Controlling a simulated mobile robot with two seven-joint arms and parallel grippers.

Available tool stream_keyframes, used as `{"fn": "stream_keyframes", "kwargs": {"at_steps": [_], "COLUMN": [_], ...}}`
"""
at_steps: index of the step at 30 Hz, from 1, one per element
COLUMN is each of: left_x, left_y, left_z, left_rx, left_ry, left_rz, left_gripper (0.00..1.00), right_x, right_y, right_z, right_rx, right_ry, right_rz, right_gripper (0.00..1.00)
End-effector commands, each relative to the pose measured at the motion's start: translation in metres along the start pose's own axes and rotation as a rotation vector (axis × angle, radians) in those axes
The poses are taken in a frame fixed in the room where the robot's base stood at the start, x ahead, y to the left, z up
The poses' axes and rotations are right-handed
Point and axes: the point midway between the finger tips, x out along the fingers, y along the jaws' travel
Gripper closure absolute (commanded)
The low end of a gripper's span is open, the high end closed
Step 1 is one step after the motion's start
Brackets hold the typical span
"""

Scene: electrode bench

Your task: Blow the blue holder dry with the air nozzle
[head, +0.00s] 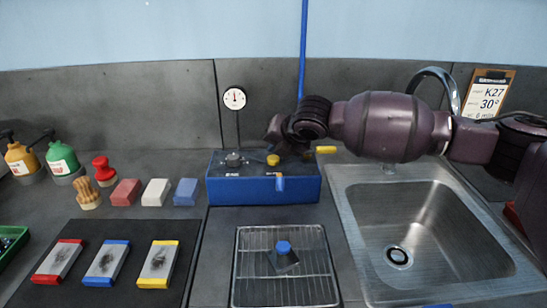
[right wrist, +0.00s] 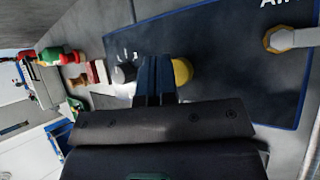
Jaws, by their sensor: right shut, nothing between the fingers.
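The blue holder (head: 283,247) has a blue top over a dark, tilted plate and sits on the wire rack (head: 240,270). The blue air box (head: 225,190) stands behind the rack; a small blue piece (head: 280,184) on its front may be the air nozzle. On its top are a grey knob (head: 233,159) and a yellow knob (head: 272,160). My right gripper (head: 275,142) is above the box, close to the yellow knob, shut and empty. In the right wrist view its closed fingers (right wrist: 155,78) show between the grey knob (right wrist: 123,73) and yellow knob (right wrist: 182,71). My left gripper is out of view.
The steel sink (head: 345,215) with a tap is at the right. Red, blue and yellow-ended plates lie on a dark mat (head: 130,235) at the left, with blocks, a brush and bottles behind. A gauge (head: 234,98) and blue pipe (head: 303,50) rise behind the box.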

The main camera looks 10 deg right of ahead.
Motion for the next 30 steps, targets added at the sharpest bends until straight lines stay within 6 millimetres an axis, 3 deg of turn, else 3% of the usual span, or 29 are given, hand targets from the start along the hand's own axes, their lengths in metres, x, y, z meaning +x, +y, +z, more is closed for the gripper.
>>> {"fn": "stream_keyframes", "kwargs": {"at_steps": [14,30], "left_x": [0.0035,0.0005], "left_y": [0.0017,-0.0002], "left_z": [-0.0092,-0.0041], "left_rx": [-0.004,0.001], "left_ry": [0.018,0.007], "left_rz": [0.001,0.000], "left_gripper": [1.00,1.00], "right_x": [0.0023,0.0057], "right_y": [-0.0019,-0.0044], "right_z": [-0.0019,-0.0044], "right_rx": [0.000,0.000], "right_ry": [0.000,0.001], "right_rz": [0.000,0.000], "right_gripper": [1.00,1.00]}}
